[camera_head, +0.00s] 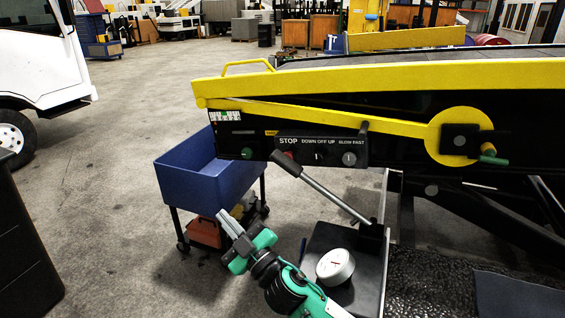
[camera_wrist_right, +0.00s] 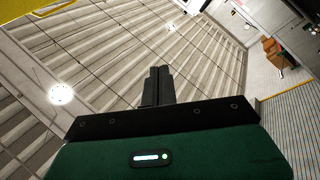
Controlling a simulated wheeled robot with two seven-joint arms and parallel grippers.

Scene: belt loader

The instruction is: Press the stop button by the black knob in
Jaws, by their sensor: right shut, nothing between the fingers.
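The dark control panel (camera_head: 321,145) sits on the side of the belt loader, with the labels STOP, DOWN OFF UP and SLOW FAST. The spot below the STOP label is partly covered by the black grip (camera_head: 286,163) of a slanted lever, so I cannot clearly make out the stop button. A black knob (camera_head: 364,127) stands at the panel's upper right edge. My right gripper (camera_head: 230,221) is below and left of the panel, well apart from it, shut and empty. In the right wrist view its fingers (camera_wrist_right: 156,86) are together, against the ceiling. My left gripper is not in view.
A blue cart (camera_head: 186,186) stands behind my right gripper. The lever's metal rod (camera_head: 335,200) runs down to a black box with a round white gauge (camera_head: 335,266). A green knob (camera_head: 247,153) is left of the panel. A white vehicle (camera_head: 40,60) stands at left.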

